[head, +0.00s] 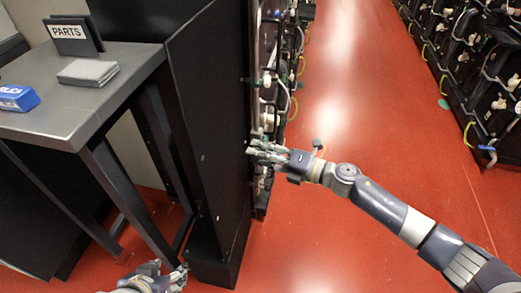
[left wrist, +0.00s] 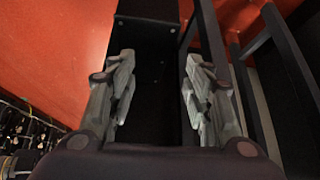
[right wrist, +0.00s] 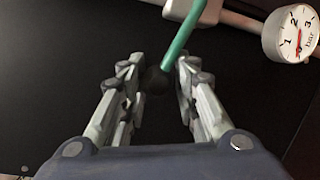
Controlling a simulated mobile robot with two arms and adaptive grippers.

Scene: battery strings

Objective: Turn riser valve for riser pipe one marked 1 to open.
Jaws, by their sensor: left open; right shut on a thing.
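A green lever (right wrist: 181,38) runs down from a white pipe fitting (right wrist: 208,10) in the right wrist view. Its dark round end (right wrist: 155,80) sits between the fingers of my right gripper (right wrist: 155,75), which is shut on it. No number mark is visible on the lever or pipe. In the head view my right gripper (head: 256,150) is at the near end of the rack row, and its fingers hide the lever. My left gripper (head: 182,276) is open and empty, low by the foot of the black panel; it also shows in the left wrist view (left wrist: 160,75).
A pressure gauge (right wrist: 290,34) marked in bar is right of the lever. A tall black panel (head: 208,130) stands left of my right gripper. A grey table (head: 50,118) with a PARTS sign (head: 70,34) and blue box (head: 17,98) is at left. The red aisle floor (head: 350,110) is clear.

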